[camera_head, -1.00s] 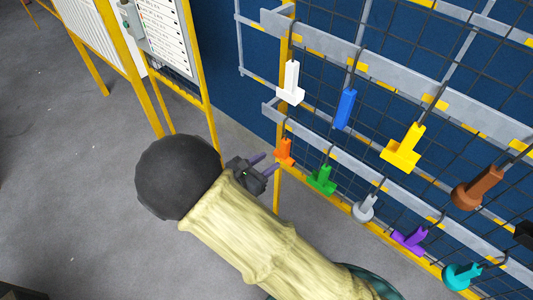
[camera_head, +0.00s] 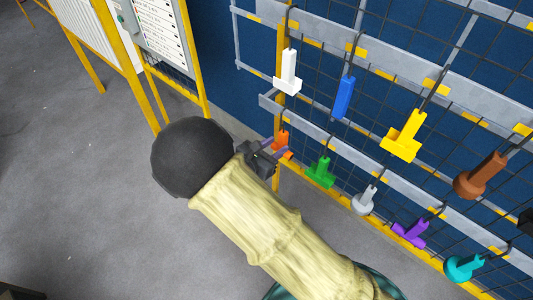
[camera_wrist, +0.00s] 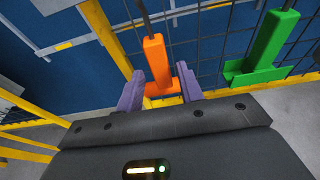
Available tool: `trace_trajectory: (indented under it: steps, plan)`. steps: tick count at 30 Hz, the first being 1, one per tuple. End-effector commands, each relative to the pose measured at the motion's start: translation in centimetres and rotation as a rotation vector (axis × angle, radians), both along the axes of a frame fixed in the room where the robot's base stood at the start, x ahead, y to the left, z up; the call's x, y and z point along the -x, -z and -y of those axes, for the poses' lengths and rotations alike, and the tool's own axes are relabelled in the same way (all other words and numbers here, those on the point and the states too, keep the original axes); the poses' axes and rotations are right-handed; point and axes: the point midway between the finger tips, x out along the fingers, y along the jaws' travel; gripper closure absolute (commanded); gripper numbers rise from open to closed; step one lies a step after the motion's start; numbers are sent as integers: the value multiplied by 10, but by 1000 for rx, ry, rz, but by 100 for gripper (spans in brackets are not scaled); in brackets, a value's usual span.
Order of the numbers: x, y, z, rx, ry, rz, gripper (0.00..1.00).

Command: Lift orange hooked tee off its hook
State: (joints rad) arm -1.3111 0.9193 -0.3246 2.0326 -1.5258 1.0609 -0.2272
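The orange hooked tee (camera_head: 281,143) hangs from a hook on the lower rail at the left end of the rack. In the wrist view the orange tee (camera_wrist: 158,66) hangs upright, its foot low between my purple fingers. My gripper (camera_head: 277,150) is open, with a finger on each side of the tee. The right finger looks very close to the tee's foot; I cannot tell whether they touch. In the wrist view my gripper (camera_wrist: 161,88) shows both fingertips apart. The hook's tip is hidden behind the top of the tee.
A green tee (camera_head: 320,173) hangs just right of the orange one. A white tee (camera_head: 288,73) hangs above. A grey piece (camera_head: 365,200) and a blue piece (camera_head: 344,97) hang farther right. A yellow post (camera_head: 277,180) stands behind.

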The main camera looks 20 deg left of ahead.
Motion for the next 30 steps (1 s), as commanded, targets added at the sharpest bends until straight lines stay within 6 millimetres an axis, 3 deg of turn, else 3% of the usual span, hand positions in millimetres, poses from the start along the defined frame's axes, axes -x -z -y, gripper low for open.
trace_trajectory:
  steps: [5,11,12,30]
  plan:
    - [-21,7,9,0,4,1,63]
    - [-20,5,8,0,-1,1,98]
    - [-20,5,8,0,-1,1,100]
    - [-20,-4,8,0,0,3,100]
